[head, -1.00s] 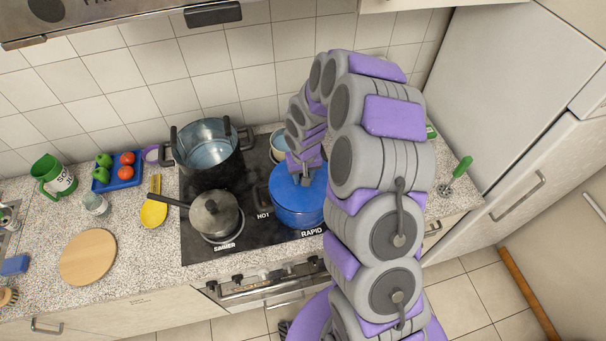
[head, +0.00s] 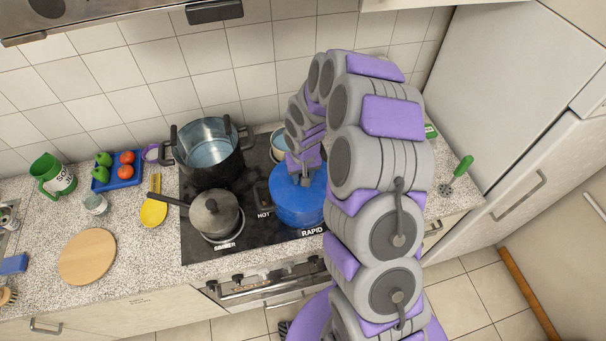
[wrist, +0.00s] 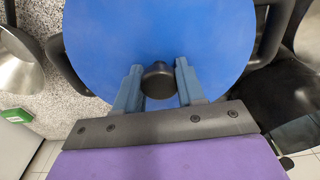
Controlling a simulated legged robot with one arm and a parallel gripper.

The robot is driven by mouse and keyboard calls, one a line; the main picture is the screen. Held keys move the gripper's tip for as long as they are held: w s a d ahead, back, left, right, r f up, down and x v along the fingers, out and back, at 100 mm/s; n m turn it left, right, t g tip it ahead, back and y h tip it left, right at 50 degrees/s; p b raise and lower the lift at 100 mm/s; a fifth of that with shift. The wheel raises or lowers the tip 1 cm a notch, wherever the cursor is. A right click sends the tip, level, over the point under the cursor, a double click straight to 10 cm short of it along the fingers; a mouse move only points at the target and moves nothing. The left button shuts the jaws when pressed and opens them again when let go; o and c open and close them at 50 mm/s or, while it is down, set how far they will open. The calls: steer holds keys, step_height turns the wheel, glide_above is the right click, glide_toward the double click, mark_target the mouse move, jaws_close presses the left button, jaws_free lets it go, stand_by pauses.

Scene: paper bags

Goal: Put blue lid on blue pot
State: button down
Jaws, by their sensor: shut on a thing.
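The blue lid (wrist: 160,40) fills the middle of the wrist view, with a dark round knob (wrist: 158,80) on top. My gripper (wrist: 157,84) is shut on this knob, one finger on each side. In the head view my gripper (head: 306,180) reaches down from above to the lid. The blue pot (head: 298,205) stands on the front right of the stove, and the lid is over its top. Black handles (wrist: 68,68) show beside the lid in the wrist view. My arm hides the pot's right side. I cannot tell whether the lid touches the rim all round.
A large open pot (head: 209,150) stands at the back left of the stove (head: 252,225). A small lidded saucepan (head: 214,212) is at the front left. Another pot (head: 279,146) is behind the blue pot. A green-handled tool (head: 458,172) lies on the right counter.

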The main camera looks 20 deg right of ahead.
steer(key=shift+f, duration=0.3)
stand_by(0.4)
steer(key=shift+c, duration=0.6)
jaws_free()
steer(key=shift+r, duration=0.1)
steer(key=shift+r+p, duration=0.5)
steer(key=shift+r, duration=2.9)
